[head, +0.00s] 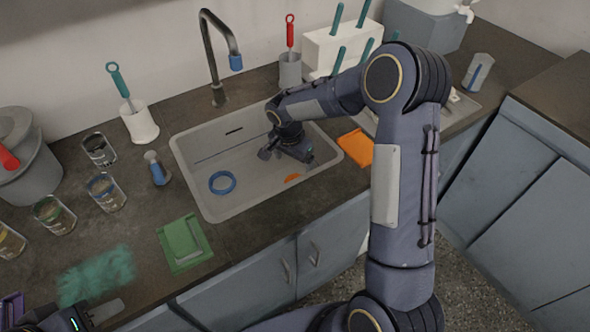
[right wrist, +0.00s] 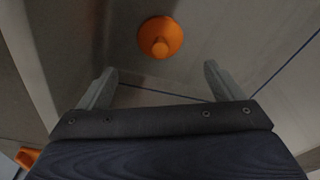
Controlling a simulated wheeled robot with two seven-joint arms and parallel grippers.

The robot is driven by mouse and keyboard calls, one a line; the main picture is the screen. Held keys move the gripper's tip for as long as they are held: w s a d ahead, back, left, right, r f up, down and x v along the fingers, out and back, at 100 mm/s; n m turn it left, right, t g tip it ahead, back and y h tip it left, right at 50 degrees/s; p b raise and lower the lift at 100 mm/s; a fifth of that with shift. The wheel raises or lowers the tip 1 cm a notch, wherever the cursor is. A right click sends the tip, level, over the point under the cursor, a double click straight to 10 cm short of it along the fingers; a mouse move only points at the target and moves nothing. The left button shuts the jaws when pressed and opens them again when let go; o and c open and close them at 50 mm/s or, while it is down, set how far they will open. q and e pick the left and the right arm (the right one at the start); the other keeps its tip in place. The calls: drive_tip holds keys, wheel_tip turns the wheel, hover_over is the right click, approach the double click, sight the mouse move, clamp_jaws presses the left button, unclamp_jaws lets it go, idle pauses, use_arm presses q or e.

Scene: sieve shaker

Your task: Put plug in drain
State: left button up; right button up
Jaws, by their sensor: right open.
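The orange plug (head: 292,178) lies on the sink floor near the front wall, partly cut off from sight in the head view. In the right wrist view the plug (right wrist: 160,38) is a round disc with a knob, ahead of the fingers. The drain appears to be the blue ring (head: 222,182) on the left of the sink floor. My right gripper (head: 288,157) is inside the sink, open and empty, with its fingers (right wrist: 160,86) apart and short of the plug. My left gripper (head: 85,316) is at the bottom left corner, partly out of frame; its opening is unclear.
The sink's rim (head: 215,215) surrounds the basin, with a faucet (head: 220,60) behind.

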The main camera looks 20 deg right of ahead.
drive_tip(key=shift+s+a+r, duration=0.1)
drive_tip(key=shift+r, duration=0.7)
drive_tip(key=shift+s+a+r, duration=0.1)
drive_tip(key=shift+r, duration=0.7)
